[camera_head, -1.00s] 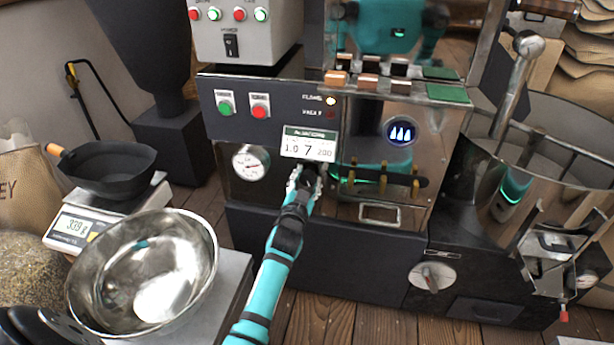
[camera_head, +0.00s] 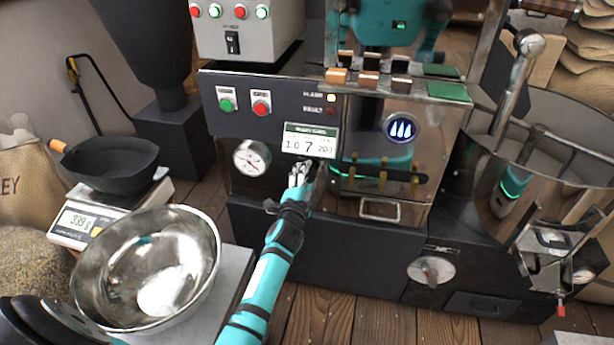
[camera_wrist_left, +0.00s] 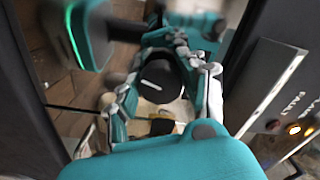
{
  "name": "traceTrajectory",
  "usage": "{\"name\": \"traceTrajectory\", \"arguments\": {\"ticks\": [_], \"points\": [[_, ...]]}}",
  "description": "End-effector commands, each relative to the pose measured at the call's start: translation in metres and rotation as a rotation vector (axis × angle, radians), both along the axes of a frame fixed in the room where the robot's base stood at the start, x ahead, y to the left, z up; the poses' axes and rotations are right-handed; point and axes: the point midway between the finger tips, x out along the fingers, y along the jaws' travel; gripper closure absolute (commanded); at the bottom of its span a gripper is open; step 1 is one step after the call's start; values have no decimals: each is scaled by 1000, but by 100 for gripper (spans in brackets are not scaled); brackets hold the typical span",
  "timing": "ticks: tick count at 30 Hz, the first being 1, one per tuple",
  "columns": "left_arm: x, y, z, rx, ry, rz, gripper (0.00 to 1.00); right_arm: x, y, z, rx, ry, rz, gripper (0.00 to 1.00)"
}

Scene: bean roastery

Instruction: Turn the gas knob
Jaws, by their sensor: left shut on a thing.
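The gas knob (camera_wrist_left: 157,84) is round and black with a white pointer line; in the left wrist view it sits between the fingers of my left gripper (camera_wrist_left: 160,85). The gripper is shut on it, with a finger on either side. In the head view my left gripper (camera_head: 304,174) is at the front panel, just below the small display (camera_head: 310,142), and mostly hides the knob. The display shows a large 7. My right gripper does not show.
A pressure gauge (camera_head: 252,158) is left of the gripper. Green (camera_head: 227,105) and red (camera_head: 262,108) buttons are above it. Brass levers (camera_head: 383,180) stand close on the right. A steel bowl (camera_head: 148,268) and a scale (camera_head: 80,222) with a black pan are at left.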

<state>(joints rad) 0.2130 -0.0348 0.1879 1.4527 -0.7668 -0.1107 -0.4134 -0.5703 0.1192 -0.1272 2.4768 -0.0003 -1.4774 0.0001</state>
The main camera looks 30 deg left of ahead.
Motion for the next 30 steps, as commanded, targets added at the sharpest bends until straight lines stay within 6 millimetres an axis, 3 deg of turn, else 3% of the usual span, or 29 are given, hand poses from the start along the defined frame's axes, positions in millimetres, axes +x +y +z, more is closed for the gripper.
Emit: {"name": "traceTrajectory", "arguments": {"ticks": [19,20,21,24,30], "points": [[0,0,1,48,11,0,90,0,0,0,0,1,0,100],[0,0,1,48,11,0,54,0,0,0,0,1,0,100],[0,0,1,48,11,0,49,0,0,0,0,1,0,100],[0,0,1,47,11,0,36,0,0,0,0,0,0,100],[0,0,1,46,11,0,34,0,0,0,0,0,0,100]]}}
